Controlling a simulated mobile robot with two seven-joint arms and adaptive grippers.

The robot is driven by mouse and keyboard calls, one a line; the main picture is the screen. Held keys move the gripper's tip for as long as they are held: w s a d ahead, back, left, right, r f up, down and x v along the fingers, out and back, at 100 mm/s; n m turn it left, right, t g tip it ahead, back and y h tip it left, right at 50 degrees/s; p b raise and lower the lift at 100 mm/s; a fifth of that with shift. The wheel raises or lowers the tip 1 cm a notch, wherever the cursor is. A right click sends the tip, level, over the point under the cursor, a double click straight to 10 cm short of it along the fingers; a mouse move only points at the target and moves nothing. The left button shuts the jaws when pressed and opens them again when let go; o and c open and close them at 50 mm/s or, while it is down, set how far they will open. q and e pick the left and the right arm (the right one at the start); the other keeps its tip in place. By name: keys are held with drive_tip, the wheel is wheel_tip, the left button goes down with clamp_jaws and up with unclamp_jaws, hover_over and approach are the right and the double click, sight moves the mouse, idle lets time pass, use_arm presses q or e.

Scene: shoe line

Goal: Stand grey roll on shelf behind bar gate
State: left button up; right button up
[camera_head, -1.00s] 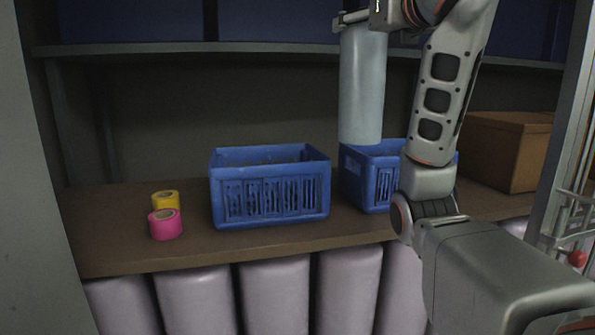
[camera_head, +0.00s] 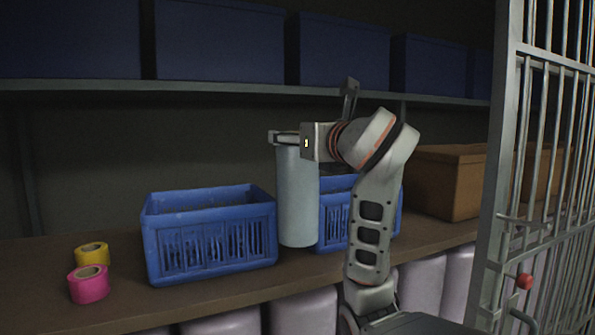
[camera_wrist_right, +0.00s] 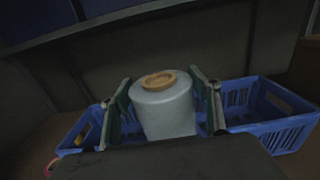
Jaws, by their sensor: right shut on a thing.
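The grey roll (camera_head: 298,200) hangs upright from my right gripper (camera_head: 287,138), in front of the gap between two blue crates. In the right wrist view the roll (camera_wrist_right: 165,112), with a tan core end, sits between the two fingers of my right gripper (camera_wrist_right: 163,100). The gripper is shut on its top end. The roll's bottom looks close to the shelf (camera_head: 225,283), but I cannot tell if it touches. The bar gate (camera_head: 540,190), with grey bars and a red knob (camera_head: 524,281), stands at the right. My left gripper is not in view.
A left blue crate (camera_head: 208,245) and a right blue crate (camera_head: 335,228) stand on the shelf. Pink tape (camera_head: 89,287) and yellow tape (camera_head: 91,254) lie at the left. A cardboard box (camera_head: 447,185) stands at the right. An upper shelf (camera_head: 200,89) with blue bins runs above.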

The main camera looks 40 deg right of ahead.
sight(298, 165)
drive_tip(key=shift+f+b, duration=0.55)
drive_tip(key=shift+f, duration=2.45)
drive_tip(key=shift+r, duration=0.1)
drive_tip(key=o, duration=2.1)
drive_tip(key=shift+c, duration=0.2)
